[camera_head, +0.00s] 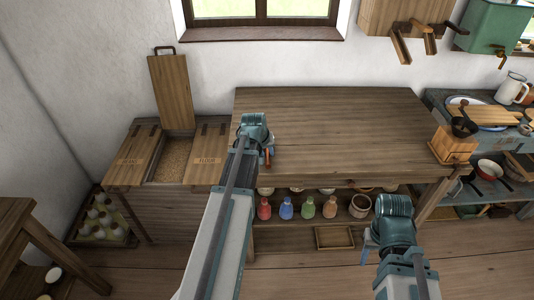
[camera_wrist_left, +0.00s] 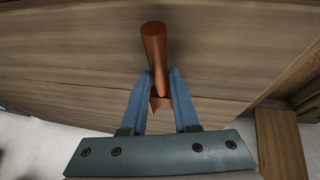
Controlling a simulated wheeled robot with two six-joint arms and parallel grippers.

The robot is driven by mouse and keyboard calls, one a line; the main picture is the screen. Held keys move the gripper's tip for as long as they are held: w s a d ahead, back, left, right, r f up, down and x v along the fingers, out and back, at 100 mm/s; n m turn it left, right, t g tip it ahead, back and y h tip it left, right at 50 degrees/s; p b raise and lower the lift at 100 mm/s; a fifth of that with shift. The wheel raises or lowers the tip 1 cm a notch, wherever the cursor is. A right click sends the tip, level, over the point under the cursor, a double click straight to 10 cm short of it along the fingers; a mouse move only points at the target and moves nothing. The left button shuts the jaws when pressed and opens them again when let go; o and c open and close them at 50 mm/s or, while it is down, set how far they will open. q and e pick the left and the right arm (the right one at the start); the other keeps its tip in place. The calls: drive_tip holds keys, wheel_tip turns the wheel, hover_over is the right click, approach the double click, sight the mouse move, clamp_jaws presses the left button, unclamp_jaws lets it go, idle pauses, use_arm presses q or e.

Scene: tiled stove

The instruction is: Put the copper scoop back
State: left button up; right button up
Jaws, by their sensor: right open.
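The copper scoop (camera_head: 268,158) is at my left gripper (camera_head: 262,160), over the left end of the wooden worktop. In the left wrist view, the blue fingers of my left gripper (camera_wrist_left: 160,85) are closed around the copper scoop's round handle (camera_wrist_left: 154,45). The handle sticks out beyond the fingertips; the rest of the scoop is mostly hidden. My right gripper (camera_head: 369,247) is open in front of the worktop and low down, partly hidden by its own wrist.
The worktop (camera_head: 340,115) is bare. Left of it stands a wooden bin (camera_head: 160,215) with one lid (camera_head: 171,92) raised, showing grain (camera_head: 172,160). Coloured jars (camera_head: 286,208) stand on the shelf below. A grinder (camera_head: 453,145) stands at the worktop's right end.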

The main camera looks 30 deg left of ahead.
use_arm(q)
drive_tip(key=o, duration=0.3)
drive_tip(key=shift+r, duration=0.15)
drive_tip(key=p+v, duration=1.1)
drive_tip(key=v, duration=0.1)
drive_tip(key=shift+d, duration=0.15)
drive_tip(key=s+d+f+m+g, duration=0.1)
drive_tip(key=s+d+m+g, duration=0.15)
drive_tip(key=d, duration=0.75)
drive_tip(key=s+d+f+m+g, duration=0.1)
drive_tip(key=s+d+m, duration=0.15)
drive_tip(key=d, duration=0.75)
drive_tip(key=s+d+m, duration=0.2)
drive_tip(key=s+d, duration=0.1)
drive_tip(key=d, duration=0.1)
drive_tip(key=s+d+m+g, duration=0.1)
drive_tip(key=s+d, duration=0.2)
drive_tip(key=d, duration=0.1)
drive_tip(key=s+d+m+g, duration=0.1)
drive_tip(key=s+d+m, duration=0.1)
drive_tip(key=s+d, duration=0.1)
drive_tip(key=shift+s+d+m+y, duration=0.3)
drive_tip(key=shift+s+d+y, duration=0.1)
drive_tip(key=shift+d, duration=0.2)
